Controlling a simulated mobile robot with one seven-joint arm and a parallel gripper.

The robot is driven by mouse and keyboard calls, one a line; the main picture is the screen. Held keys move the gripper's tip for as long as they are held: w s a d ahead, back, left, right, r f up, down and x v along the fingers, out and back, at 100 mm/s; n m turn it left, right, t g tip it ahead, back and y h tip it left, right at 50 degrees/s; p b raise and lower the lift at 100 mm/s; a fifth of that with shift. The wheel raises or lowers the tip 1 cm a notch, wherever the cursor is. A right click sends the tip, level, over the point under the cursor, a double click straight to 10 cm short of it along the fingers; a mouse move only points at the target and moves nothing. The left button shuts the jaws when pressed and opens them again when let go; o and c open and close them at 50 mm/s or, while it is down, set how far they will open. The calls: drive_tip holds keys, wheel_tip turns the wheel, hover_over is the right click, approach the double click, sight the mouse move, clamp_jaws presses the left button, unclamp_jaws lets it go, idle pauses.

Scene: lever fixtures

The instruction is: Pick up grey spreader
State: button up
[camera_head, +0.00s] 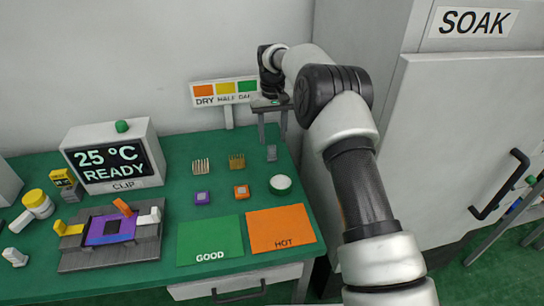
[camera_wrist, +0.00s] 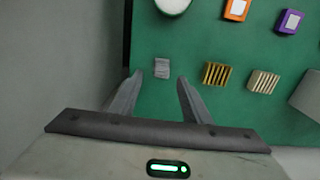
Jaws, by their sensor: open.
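A small grey block (camera_head: 271,153), which looks like the grey spreader, lies on the green table top (camera_head: 215,213) near the back right. It also shows in the wrist view (camera_wrist: 161,68), just past my fingertips and lined up with the gap between them. My gripper (camera_head: 272,138) points down above the back right of the table, with its fingers apart and nothing between them. It also shows in the wrist view (camera_wrist: 160,82). I cannot tell how high the fingertips are above the block.
A colour-bar sign (camera_head: 225,91) stands behind. A grey cabinet (camera_head: 456,135) is at right.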

sight(272, 146)
wheel_tip(272, 146, down, 7)
drive_tip(key=shift+s+a+r+b, duration=0.1)
drive_tip(key=shift+s+r+b, duration=0.1)
drive_tip(key=shift+b, duration=0.25)
drive_tip(key=c, duration=1)
